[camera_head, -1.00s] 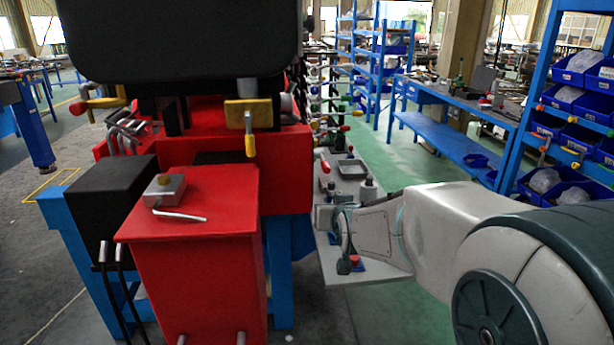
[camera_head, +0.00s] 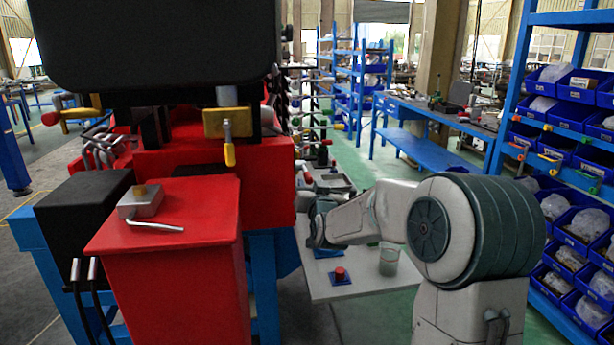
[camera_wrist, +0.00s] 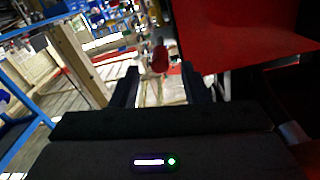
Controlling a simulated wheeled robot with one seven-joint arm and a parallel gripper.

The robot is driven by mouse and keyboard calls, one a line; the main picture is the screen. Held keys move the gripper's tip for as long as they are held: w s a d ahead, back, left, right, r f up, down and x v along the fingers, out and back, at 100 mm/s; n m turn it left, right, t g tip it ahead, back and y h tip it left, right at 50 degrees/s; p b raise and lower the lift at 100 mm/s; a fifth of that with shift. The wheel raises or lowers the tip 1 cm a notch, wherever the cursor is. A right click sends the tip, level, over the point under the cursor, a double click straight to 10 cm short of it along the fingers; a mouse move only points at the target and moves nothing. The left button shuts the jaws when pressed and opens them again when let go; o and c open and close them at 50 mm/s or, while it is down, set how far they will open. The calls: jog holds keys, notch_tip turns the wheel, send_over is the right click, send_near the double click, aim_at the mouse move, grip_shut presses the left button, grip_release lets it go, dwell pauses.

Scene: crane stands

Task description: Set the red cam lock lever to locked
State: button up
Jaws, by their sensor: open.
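A small red lever handle (camera_head: 307,178) shows at the right side of the red machine in the head view, beside the grey side table. In the wrist view a red cylindrical handle (camera_wrist: 160,58) stands beyond my gripper (camera_wrist: 160,80), roughly in line with the gap between its two dark fingers. I cannot tell for sure that it is the same handle. My gripper is open, with nothing visible held in it. In the head view its fingers are hidden behind my wrist, low beside the machine's right side. The lever's pivot and exact setting are not clear.
The red machine body (camera_head: 170,270) stands close on the left, with a yellow-handled lever (camera_head: 229,150) on its front. The grey side table (camera_head: 330,290) holds a red button (camera_head: 340,273) and a glass beaker (camera_head: 389,262). A blue bin rack (camera_head: 575,130) stands right.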

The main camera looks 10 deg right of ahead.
aim_at(307, 174)
jog(key=shift+w+p, duration=0.5)
jog(key=shift+w, duration=3.05)
jog(key=shift+f, duration=0.1)
grip_shut()
